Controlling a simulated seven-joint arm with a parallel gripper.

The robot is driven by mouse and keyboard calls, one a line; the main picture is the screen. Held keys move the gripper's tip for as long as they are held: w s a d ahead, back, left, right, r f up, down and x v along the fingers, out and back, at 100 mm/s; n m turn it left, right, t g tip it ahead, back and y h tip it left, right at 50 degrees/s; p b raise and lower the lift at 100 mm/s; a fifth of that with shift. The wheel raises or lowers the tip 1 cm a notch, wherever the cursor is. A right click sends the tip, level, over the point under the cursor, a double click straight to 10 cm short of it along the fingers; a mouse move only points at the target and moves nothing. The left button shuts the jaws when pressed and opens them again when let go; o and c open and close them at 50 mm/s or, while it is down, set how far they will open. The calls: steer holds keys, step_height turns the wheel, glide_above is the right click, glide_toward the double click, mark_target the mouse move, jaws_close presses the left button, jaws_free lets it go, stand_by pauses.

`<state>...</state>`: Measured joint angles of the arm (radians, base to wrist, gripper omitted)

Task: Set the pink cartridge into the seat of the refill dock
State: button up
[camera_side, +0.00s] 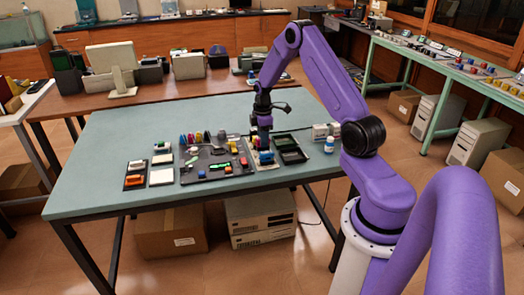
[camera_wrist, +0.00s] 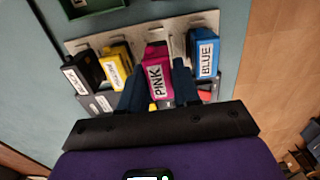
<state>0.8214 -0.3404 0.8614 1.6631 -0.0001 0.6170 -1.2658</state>
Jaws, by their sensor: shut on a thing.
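The pink cartridge (camera_wrist: 157,71), labelled PINK, stands in a row on a light rack (camera_wrist: 136,35), between a yellow and a blue cartridge. My gripper (camera_wrist: 158,88) is shut on it, one dark finger on each side. In the side view my gripper (camera_side: 264,135) points down at the row, and the pink cartridge cannot be made out there. I cannot tell whether it is lifted off the rack. The refill dock and its seat cannot be clearly identified; a dark board (camera_side: 188,178) with several coloured parts lies just left of the rack in the side view.
The yellow cartridge (camera_wrist: 117,63), black cartridge (camera_wrist: 83,71) and blue cartridge (camera_wrist: 204,52) stand close by. A dark open tray (camera_side: 290,156) lies right of the gripper, with a small bottle (camera_side: 329,145) beyond. The table's left part (camera_side: 95,185) is clear.

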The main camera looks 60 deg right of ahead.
steer(key=shift+r, duration=1.85)
steer(key=shift+o, duration=0.2)
steer(key=shift+w, duration=0.1)
steer(key=shift+w+a, duration=0.1)
steer(key=shift+w, duration=0.25)
steer(key=w+a+r, duration=0.1)
steer(key=w+a, duration=0.2)
steer(key=w, duration=0.4)
steer(key=w+a, duration=0.3)
steer(key=w, duration=0.4)
steer(key=shift+w+a+f, duration=0.1)
steer(key=shift+a+f, duration=0.05)
steer(key=shift+f, duration=0.8)
steer(key=shift+w+a+f, duration=0.1)
steer(key=shift+a+f, duration=0.05)
steer(key=shift+f, duration=0.85)
steer(key=shift+w+a+f, duration=0.1)
steer(key=shift+a+f, duration=0.05)
steer(key=shift+f, duration=0.8)
steer(key=shift+f, duration=0.65)
